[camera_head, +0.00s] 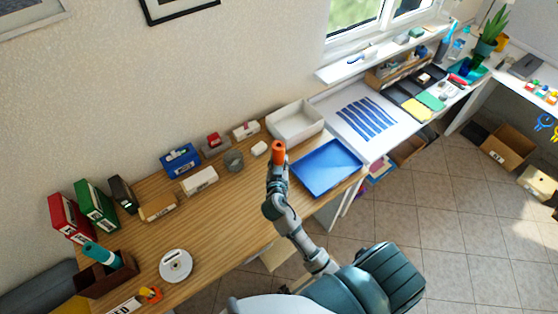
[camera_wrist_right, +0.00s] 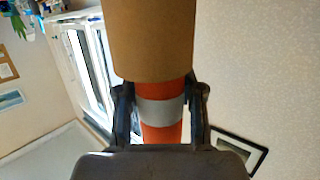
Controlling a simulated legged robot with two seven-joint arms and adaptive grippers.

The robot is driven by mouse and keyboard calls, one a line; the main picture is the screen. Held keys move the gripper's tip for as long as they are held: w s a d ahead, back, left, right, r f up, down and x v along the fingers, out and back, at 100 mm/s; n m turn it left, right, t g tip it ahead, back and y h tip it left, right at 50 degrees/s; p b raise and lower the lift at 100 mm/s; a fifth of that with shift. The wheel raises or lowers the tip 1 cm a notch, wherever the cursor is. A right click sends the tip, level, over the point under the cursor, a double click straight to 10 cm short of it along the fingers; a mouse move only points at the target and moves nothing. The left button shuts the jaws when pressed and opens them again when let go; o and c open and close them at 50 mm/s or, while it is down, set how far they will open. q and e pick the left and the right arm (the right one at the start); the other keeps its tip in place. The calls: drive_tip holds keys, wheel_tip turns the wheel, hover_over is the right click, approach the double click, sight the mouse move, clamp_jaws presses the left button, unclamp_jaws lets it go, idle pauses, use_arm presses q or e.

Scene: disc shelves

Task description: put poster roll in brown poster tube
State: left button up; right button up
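My right gripper (camera_wrist_right: 160,105) has its dark fingers on both sides of an orange roll with a white band (camera_wrist_right: 162,132), which looks held between them. A wide plain brown cylinder (camera_wrist_right: 150,40) is in line with the roll and covers its upper part in the right wrist view. I cannot tell whether the brown cylinder is separate from the roll or around it. In the head view the orange end (camera_head: 278,150) shows at the tip of my right arm, over the wooden desk. A teal roll (camera_head: 101,254) leans in a dark brown box at the lower left. My left gripper is out of view.
The wooden desk (camera_head: 225,222) carries binders, small boxes and a white disc spindle (camera_head: 176,266). A blue tray (camera_head: 327,167) and a white tray (camera_head: 296,122) lie near my right arm. A window and wall are behind.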

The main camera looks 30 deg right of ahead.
drive_tip(key=o, duration=0.4)
drive_tip(key=shift+s+d+r, duration=0.1)
drive_tip(key=shift+s+d, duration=0.05)
drive_tip(key=shift+s, duration=0.05)
drive_tip(key=b+v, duration=0.1)
drive_tip(key=v, duration=1)
drive_tip(key=shift+s+a+b, duration=0.25)
drive_tip(key=shift+a+b, duration=0.05)
drive_tip(key=shift+b, duration=0.1)
drive_tip(key=shift+d+r, duration=0.1)
drive_tip(key=shift+d, duration=0.1)
